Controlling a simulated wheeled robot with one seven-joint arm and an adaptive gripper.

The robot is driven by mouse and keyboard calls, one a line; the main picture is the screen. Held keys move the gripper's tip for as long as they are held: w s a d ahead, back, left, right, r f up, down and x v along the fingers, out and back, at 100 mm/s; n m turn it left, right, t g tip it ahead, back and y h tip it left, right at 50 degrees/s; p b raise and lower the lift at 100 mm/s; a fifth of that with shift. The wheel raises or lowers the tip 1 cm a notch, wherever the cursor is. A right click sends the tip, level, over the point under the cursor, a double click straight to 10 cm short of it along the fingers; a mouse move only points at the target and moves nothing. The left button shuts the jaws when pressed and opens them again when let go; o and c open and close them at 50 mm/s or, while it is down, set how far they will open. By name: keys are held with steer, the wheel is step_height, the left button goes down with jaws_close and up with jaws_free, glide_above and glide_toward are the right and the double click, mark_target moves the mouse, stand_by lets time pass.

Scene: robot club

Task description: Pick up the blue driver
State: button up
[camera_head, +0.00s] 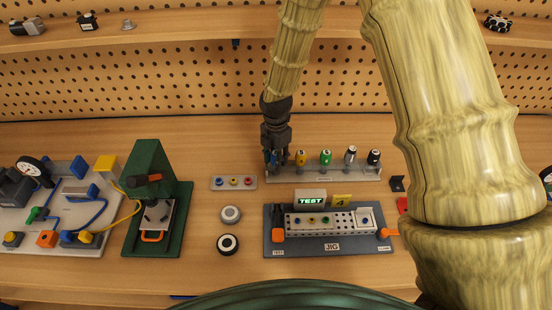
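A row of drivers stands upright in a grey rack (330,172) at the back of the bench. At its left end a small blue part, seemingly the blue driver (273,157), shows among the dark fingers of my gripper (275,153). The rest of that driver is hidden by the gripper. My gripper points down over this end of the rack. I cannot tell whether its fingers are closed on the driver or only around it.
In front are a grey jig (300,247) and a small plate of coloured parts (234,183). A green press (150,165) stands left. A pegboard (150,80) rises behind.

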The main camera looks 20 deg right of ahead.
steer(key=shift+c, duration=0.6)
steer(key=shift+r, duration=0.15)
steer(key=shift+r, duration=0.3)
step_height(320, 180, up, 9)
steer(key=b, duration=0.3)
